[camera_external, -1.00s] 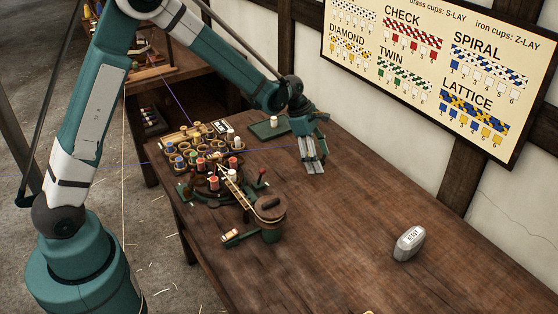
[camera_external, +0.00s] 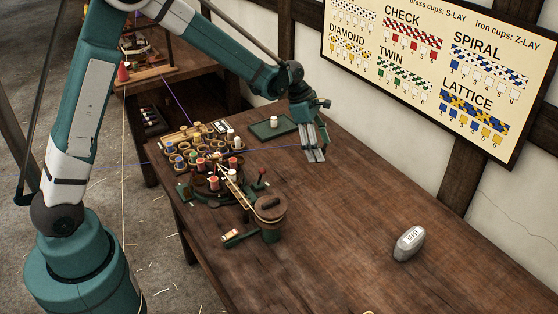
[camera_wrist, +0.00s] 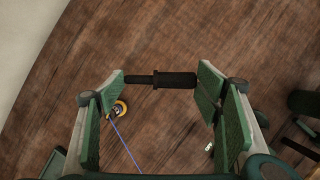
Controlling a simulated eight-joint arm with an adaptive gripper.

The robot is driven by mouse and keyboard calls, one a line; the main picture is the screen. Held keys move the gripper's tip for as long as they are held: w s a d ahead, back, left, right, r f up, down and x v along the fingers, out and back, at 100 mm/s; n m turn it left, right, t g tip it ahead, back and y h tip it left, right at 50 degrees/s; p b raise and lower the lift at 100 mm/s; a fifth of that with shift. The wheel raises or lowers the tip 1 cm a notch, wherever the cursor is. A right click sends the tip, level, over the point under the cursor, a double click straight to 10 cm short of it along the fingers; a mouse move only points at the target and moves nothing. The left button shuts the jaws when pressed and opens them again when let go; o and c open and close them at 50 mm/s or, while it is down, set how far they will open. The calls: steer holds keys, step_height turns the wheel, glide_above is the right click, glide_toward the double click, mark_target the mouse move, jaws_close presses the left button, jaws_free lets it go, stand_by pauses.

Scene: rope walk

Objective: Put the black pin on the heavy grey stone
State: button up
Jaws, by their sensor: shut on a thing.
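The black pin (camera_wrist: 165,79) lies crosswise between the fingertips of my gripper (camera_wrist: 162,82) in the wrist view. Its thick part is toward the right finger and its thin end toward the left finger. My gripper is shut on it. In the external view my gripper (camera_external: 314,157) hangs over the far part of the table, and the pin cannot be made out there. The heavy grey stone (camera_external: 409,243) sits on the table at the right with dark lettering on top, well apart from my gripper. Nothing is seen on it.
Several cups and spools (camera_external: 190,152) crowd the table's left side. A round green-and-wood device (camera_external: 268,212) stands in front of them. A green tray (camera_external: 270,129) with a white piece lies at the back. A spool (camera_wrist: 118,110) trails blue thread. The table between gripper and stone is clear.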

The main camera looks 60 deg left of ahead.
stand_by(0.4)
steer(key=m, duration=0.2)
steer(key=s+f+m+g, duration=0.1)
steer(key=m, duration=0.1)
steer(key=s+d+f+m+g+h, duration=0.1)
steer(key=m, duration=0.1)
steer(key=s+m+g, duration=0.1)
steer(key=m, duration=0.3)
steer(key=s+f+m+g+y, duration=0.1)
steer(key=m+g, duration=0.1)
steer(key=m, duration=0.2)
steer(key=s+d+f+m+g, duration=0.1)
steer(key=m, duration=0.2)
steer(key=shift+s+m+y, duration=0.3)
steer(key=shift+s+m, duration=0.1)
steer(key=m, duration=0.1)
steer(key=s+m+g+y, duration=0.1)
steer(key=m, duration=0.1)
steer(key=shift+s+d, duration=0.1)
steer(key=shift+d, duration=0.05)
steer(key=m, duration=0.2)
steer(key=s+m+y, duration=0.1)
steer(key=shift+s+m+g+y, duration=0.1)
steer(key=shift+m+g+y, duration=0.2)
steer(key=shift+m, duration=0.1)
